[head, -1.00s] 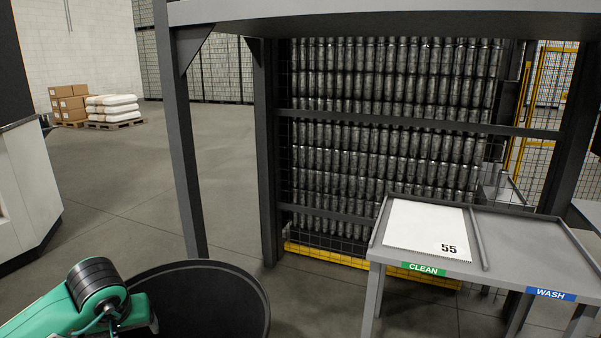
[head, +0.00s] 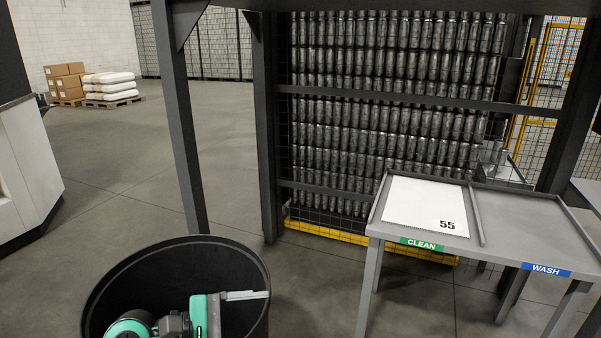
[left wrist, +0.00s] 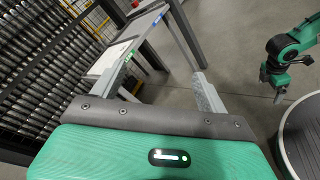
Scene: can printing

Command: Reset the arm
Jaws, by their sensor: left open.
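My left gripper (head: 262,295) reaches in from the bottom of the head view, above the black round bin, with its fingers pointing right. In the left wrist view its two grey fingers (left wrist: 163,72) stand wide apart with nothing between them. The gripper is open and empty. My right arm's green forearm and dark gripper (left wrist: 275,82) show at the right of the left wrist view, over bare floor near the bin's rim. Its fingers are too small to read there, and it is out of the head view.
The black bin (head: 105,275) stands at the lower left. A grey table (head: 525,225) with CLEAN and WASH labels carries a white sheet marked 55 (head: 425,205) at the right. A wall of stacked cans (head: 390,110) stands behind dark posts.

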